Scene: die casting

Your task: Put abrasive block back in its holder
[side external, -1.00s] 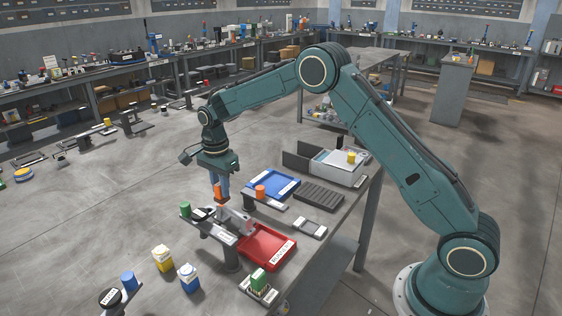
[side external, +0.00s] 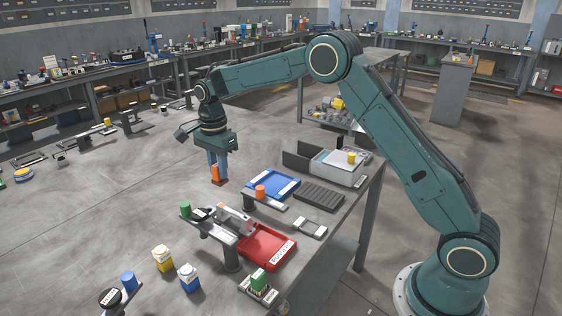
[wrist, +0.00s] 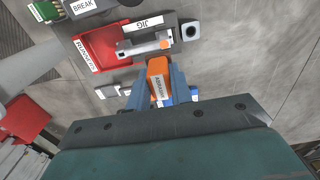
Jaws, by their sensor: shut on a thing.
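An orange abrasive block (side external: 215,174) with a dark base hangs from my gripper (side external: 218,164). In the side view the block is held in the air, behind and left of the jig (side external: 233,218) and left of the blue tray (side external: 274,185). No empty holder can be clearly picked out in either view; my gripper covers part of the bench in the wrist view.
A red tray (side external: 266,246) lies beside the jig. An orange cylinder (side external: 260,191) stands on a grey bracket at the bench edge. A green cylinder (side external: 185,209) stands on the left arm of the bench. A dark ribbed mat (side external: 319,197) and a grey box (side external: 336,167) lie farther right.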

